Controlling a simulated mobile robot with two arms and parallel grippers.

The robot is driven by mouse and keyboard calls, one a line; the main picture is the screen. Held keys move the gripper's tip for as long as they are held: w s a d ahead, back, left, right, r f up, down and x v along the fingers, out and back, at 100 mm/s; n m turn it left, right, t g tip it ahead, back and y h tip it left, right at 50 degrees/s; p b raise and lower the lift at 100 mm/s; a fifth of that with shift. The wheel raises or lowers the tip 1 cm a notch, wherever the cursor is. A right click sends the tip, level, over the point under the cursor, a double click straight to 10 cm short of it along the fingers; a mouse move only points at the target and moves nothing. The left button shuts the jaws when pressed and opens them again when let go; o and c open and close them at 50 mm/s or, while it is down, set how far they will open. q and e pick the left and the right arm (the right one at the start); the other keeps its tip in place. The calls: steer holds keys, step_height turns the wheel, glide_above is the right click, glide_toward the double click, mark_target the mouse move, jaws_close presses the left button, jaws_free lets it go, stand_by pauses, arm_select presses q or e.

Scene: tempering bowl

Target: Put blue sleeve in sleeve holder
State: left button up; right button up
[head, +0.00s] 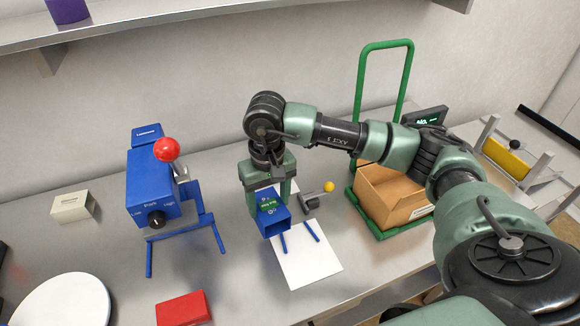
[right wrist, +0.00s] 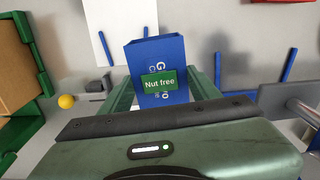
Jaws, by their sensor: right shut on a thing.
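The blue sleeve (head: 274,224), an open-ended box shape with a green "Nut free" label, is between the fingers of my right gripper (head: 267,194), which is shut on it. In the right wrist view the sleeve (right wrist: 155,57) sits between the two green fingers with its label facing the camera. The plate also shows in the right wrist view (right wrist: 122,20). I cannot tell whether this plate is the sleeve holder. My left gripper is not in view.
A blue machine (head: 152,185) with a red ball knob stands left of the sleeve. A cardboard box (head: 395,197) in a green frame stands right. A small grey device with a yellow ball (head: 328,186) is close behind the plate. A red block (head: 184,309) lies in front.

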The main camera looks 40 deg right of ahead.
steer(key=shift+m, duration=0.6)
steer(key=shift+w+d+f, duration=0.8)
steer(key=shift+d+f, duration=0.4)
steer(key=shift+d, duration=0.1)
steer(key=shift+w+d+f, duration=0.85)
steer(key=shift+d+f, duration=0.35)
steer(key=shift+d, duration=0.05)
steer(key=shift+w+d+f, duration=0.8)
steer(key=shift+d+f, duration=0.4)
steer(key=shift+d, duration=0.1)
steer(key=shift+f+b, duration=0.75)
steer(key=shift+b, duration=0.15)
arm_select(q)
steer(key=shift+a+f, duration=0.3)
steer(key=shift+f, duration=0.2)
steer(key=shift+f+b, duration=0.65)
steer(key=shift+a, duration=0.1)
arm_select(e)
steer(key=o, duration=1.4)
